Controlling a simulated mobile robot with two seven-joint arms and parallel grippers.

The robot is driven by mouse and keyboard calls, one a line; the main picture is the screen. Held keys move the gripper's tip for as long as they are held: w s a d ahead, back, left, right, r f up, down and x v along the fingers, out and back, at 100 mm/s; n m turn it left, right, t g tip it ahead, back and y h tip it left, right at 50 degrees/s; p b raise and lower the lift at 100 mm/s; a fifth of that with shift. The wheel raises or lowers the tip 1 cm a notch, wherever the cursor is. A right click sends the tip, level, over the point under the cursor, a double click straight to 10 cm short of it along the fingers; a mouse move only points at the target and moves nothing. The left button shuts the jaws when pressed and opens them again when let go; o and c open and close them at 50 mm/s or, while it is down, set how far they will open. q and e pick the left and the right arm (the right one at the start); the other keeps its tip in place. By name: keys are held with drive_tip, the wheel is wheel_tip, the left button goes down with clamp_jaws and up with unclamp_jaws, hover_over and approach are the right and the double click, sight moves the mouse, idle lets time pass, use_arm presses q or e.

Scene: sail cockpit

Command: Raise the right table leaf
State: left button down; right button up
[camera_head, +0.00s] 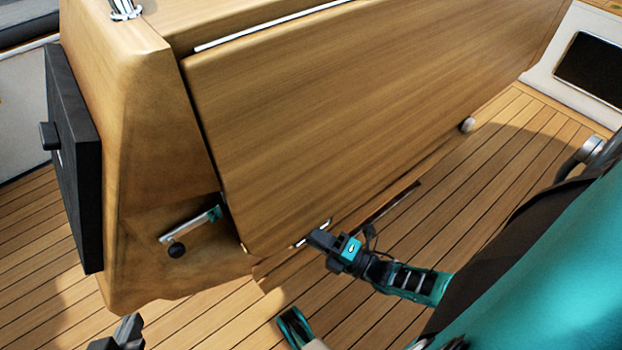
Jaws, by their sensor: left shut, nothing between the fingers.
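The table leaf (330,110) is a large wooden panel. It hangs down along the side of the wooden table body (135,150), with its lower edge near the deck. A metal bracket with a black knob (177,249) is on the table's end, left of the leaf.
Slatted wooden deck (480,190) lies open right of the leaf. A black panel (75,155) stands out from the table's left end. A dark screen-like panel (592,70) is at upper right. A dark part (125,333), cut off at bottom left, is unclear.

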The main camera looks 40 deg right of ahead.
clamp_jaws()
drive_tip(key=shift+s, duration=0.1)
idle(0.4)
